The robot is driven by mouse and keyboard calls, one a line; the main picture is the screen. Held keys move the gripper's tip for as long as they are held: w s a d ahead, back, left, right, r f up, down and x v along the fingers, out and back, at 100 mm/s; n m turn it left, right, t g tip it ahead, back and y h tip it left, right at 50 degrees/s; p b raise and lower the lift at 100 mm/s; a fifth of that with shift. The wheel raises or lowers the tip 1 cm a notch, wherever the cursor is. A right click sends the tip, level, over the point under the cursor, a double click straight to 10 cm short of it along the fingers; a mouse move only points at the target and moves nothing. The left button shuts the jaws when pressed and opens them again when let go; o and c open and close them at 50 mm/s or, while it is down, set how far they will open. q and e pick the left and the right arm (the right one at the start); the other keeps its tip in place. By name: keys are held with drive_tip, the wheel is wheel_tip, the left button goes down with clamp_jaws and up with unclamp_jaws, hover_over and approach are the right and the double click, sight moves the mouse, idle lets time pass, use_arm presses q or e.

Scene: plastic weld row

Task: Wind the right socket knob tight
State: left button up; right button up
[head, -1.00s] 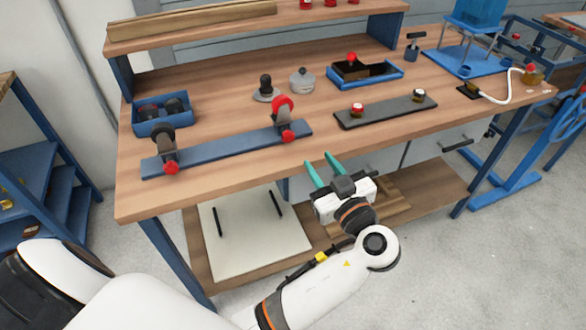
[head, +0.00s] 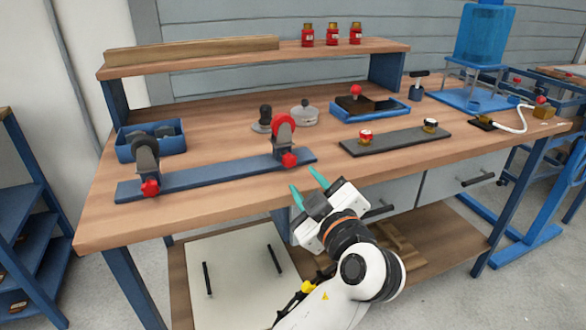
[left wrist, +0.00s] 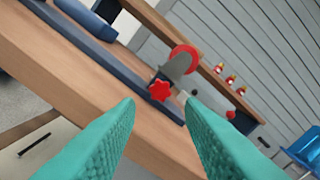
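A long blue rail (head: 215,178) lies along the bench's front and carries two upright grey sockets. The right socket (head: 281,141) has a red ring at its top and a red lobed knob (head: 289,160) low at its front. In the left wrist view the red knob (left wrist: 160,91) lies straight ahead, between the fingers. The left socket (head: 146,157) has its own red knob (head: 150,188). My left gripper (head: 307,182) is open and empty, its teal fingers apart, just in front of the bench edge and short of the right knob. My right gripper is out of view.
A dark strip (head: 395,143) with two small knobbed pieces lies to the right. A blue bin (head: 152,146), a grey lidded pot (head: 304,114) and a blue tray (head: 370,112) stand behind. The bench front between rail and strip is clear.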

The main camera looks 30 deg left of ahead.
sight(290, 161)
use_arm(q)
drive_tip(key=x, duration=0.7)
drive_tip(key=shift+w+a, duration=0.1)
drive_tip(key=shift+a, duration=0.05)
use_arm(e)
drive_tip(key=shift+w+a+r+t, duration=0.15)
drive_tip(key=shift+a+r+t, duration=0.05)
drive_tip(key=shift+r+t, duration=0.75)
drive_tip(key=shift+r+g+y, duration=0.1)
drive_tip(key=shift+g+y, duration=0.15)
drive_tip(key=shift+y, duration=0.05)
use_arm(q)
drive_tip(key=c, duration=0.7)
drive_tip(key=m+p, duration=0.2)
drive_tip(key=m, duration=0.2)
drive_tip(key=m+p, duration=0.2)
drive_tip(key=m, duration=0.1)
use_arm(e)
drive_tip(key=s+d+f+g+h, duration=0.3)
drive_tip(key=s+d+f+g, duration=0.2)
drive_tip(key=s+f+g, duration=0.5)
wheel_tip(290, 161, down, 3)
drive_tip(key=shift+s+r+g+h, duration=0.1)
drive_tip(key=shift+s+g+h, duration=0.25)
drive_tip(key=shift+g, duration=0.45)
use_arm(q)
drive_tip(key=o, duration=0.7)
